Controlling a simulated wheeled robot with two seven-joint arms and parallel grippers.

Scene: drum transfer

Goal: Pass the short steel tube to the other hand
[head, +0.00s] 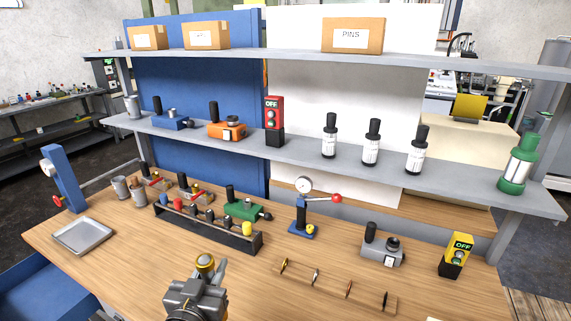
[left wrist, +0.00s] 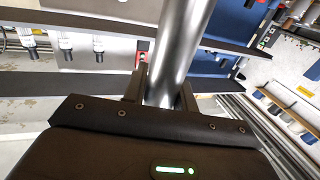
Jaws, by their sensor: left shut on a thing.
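The short steel tube (left wrist: 180,45) is a smooth, shiny grey cylinder in the left wrist view. It stands out from between the fingers of my left gripper (left wrist: 160,92), which is shut on it. In the head view my left gripper (head: 207,272) is at the bottom, left of centre, above the front of the bench. A rounded, yellowish-grey end shows between its fingers there; it looks like the tube seen nearly end-on. The tube's lower end is hidden by the gripper. My right gripper shows in neither view.
The wooden bench (head: 130,262) holds a metal tray (head: 83,236), a black tool rack (head: 210,232), a dial gauge stand (head: 302,215), a slim holder (head: 330,290) and a yellow switch box (head: 455,256). Shelves with bottles and boxes stand behind. Bare wood lies left of the gripper.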

